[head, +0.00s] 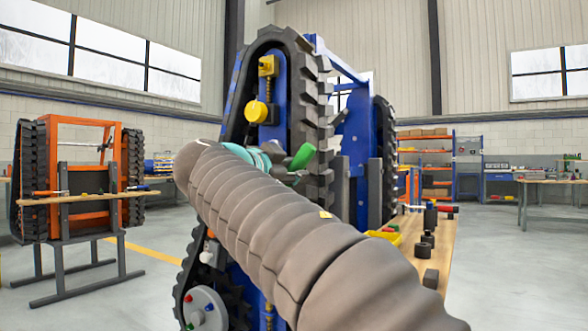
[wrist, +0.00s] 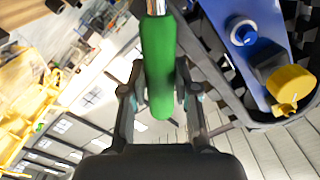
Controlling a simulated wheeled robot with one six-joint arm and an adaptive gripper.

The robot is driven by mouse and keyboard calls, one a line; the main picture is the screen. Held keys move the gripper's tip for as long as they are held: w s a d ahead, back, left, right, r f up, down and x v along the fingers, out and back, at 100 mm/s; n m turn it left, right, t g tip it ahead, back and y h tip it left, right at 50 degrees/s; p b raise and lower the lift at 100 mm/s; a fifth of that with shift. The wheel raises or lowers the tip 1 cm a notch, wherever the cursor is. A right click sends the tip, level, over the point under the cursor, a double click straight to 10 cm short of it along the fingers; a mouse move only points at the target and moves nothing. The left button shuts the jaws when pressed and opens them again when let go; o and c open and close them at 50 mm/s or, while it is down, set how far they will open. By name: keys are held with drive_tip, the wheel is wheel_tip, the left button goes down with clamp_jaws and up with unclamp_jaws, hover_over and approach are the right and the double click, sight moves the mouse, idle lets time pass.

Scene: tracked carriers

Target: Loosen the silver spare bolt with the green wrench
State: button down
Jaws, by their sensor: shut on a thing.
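The green wrench shows in the wrist view as a green handle (wrist: 158,65) with a shiny metal shaft running off the top edge. My gripper (wrist: 160,88) is shut on the handle, one finger on each side. In the head view the green handle (head: 302,156) shows beyond my arm, in front of the near track of the blue carrier (head: 270,90). My arm hides much of the gripper there, and I cannot make out the wrench's working end. I cannot pick out the silver spare bolt in either view.
A yellow cylinder (head: 257,111) sticks out of the blue carrier's side. Below it is a grey hub (head: 206,308) with coloured bolts. A wooden bench (head: 440,250) with a yellow tray and dark parts stands at right. An orange carrier (head: 85,135) stands at left. Floor between is open.

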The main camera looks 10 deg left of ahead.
drive_tip(key=shift+r, duration=0.1)
drive_tip(key=shift+w+a+r+n+p, duration=0.3)
drive_tip(key=shift+a+n+p, duration=0.3)
drive_tip(key=shift+p, duration=0.3)
drive_tip(key=shift+r, duration=0.15)
drive_tip(key=shift+a+r+n+p, duration=0.25)
drive_tip(key=shift+a+n+p, duration=0.05)
drive_tip(key=shift+p, duration=0.35)
drive_tip(key=shift+w+a+p, duration=0.2)
drive_tip(key=shift+a+p, duration=0.05)
drive_tip(key=shift+p, duration=0.05)
drive_tip(key=shift+n, duration=0.3)
drive_tip(key=shift+w+a+r+n+p, duration=0.2)
drive_tip(key=shift+a+r+n+p, duration=0.3)
drive_tip(key=shift+p, duration=0.4)
drive_tip(key=shift+a+f, duration=0.1)
drive_tip(key=shift+a, duration=0.05)
